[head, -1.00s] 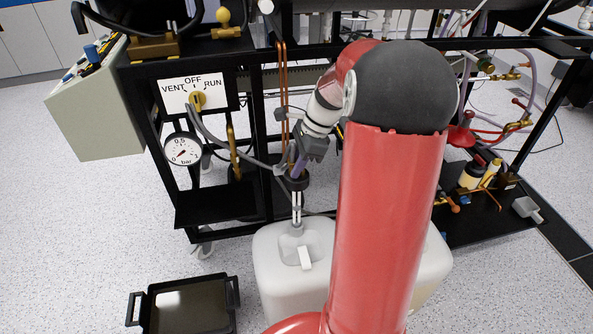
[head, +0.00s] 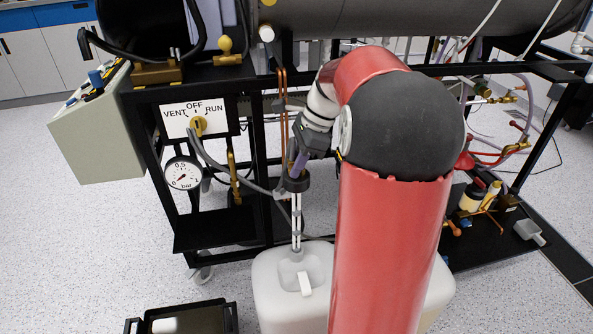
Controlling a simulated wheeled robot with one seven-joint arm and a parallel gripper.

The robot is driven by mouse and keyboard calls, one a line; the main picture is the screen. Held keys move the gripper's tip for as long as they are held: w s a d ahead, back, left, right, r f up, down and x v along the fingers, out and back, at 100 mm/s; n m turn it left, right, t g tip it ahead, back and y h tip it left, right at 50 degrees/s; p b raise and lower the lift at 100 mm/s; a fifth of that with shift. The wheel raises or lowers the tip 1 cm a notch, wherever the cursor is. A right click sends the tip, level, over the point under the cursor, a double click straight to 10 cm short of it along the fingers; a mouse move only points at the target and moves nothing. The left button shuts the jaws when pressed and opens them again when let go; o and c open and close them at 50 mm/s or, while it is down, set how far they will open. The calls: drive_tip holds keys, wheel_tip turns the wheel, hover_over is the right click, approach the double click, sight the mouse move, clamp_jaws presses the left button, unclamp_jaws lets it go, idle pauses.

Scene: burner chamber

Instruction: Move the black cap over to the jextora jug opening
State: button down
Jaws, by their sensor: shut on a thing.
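The black cap (head: 296,184) hangs below my gripper (head: 299,168), which is shut on it. Thin pale tubes (head: 297,215) hang from the cap to the neck area of a white jug (head: 272,296). The cap is well above this jug, roughly over its neck. I cannot tell whether the tube ends are still inside the opening. A second, cream jug (head: 440,285) stands to the right, mostly hidden behind my red arm, its opening out of sight. No label shows which is the jextora jug.
The black rig frame (head: 220,243) with its lower shelf stands close behind and left of the cap. A pressure gauge (head: 182,174) and a grey hose (head: 225,168) are nearby. A black tray (head: 190,317) lies on the floor at front left.

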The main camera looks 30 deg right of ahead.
drive_tip(key=shift+r, duration=3.1)
